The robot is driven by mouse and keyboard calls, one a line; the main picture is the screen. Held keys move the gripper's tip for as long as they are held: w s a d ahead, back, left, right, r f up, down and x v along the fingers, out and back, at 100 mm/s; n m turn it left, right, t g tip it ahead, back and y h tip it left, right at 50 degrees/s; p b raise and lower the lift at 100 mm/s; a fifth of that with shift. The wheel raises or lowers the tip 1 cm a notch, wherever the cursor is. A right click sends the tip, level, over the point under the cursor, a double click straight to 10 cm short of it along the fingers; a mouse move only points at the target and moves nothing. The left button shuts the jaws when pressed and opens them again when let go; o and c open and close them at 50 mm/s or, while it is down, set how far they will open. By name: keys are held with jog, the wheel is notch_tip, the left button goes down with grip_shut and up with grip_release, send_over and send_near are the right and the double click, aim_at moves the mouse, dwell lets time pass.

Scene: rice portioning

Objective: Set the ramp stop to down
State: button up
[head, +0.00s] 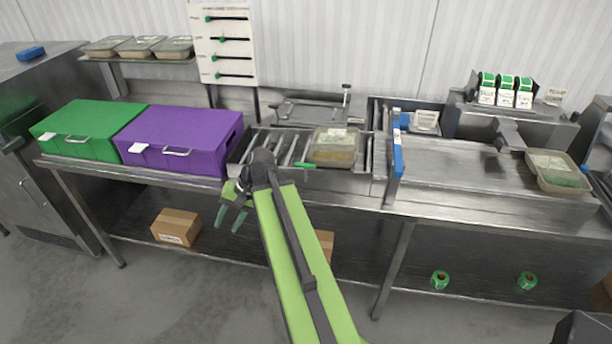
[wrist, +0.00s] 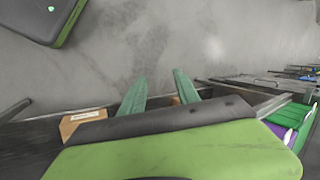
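A roller ramp (head: 283,146) lies on the steel counter, right of the purple box. A small green tab (head: 305,165) sticks out at its front edge, below a lidded food tray (head: 333,147); it may be the ramp stop, but I cannot tell for sure or read its position. My gripper (head: 230,219) hangs in front of the counter, below the purple box and apart from the ramp. In the wrist view its two green fingers (wrist: 160,92) are spread with nothing between them. The ramp stop is not identifiable in the wrist view.
A green box (head: 90,118) and a purple box (head: 190,128) stand on the counter at left. A blue upright piece (head: 397,152) stands right of the ramp, beside a flat steel surface (head: 460,165). Another tray (head: 558,170) is at right. Cardboard boxes (head: 176,226) sit below.

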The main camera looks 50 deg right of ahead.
jog(key=s+d+m+t+b, duration=0.3)
jog(key=d+m+t, duration=0.25)
jog(key=d, duration=0.85)
jog(key=m+t+h+b, duration=0.2)
jog(key=m+t+b, duration=0.1)
jog(key=m+t, duration=0.45)
send_near(312, 167)
jog(key=g, duration=0.1)
jog(key=x, duration=0.4)
jog(key=b+x, duration=0.1)
jog(key=x, duration=0.3)
jog(key=r+b+x, duration=0.1)
jog(key=x, duration=0.3)
jog(key=shift+w+a, duration=0.1)
jog(key=shift+w, duration=0.15)
jog(key=shift+c, duration=0.4)
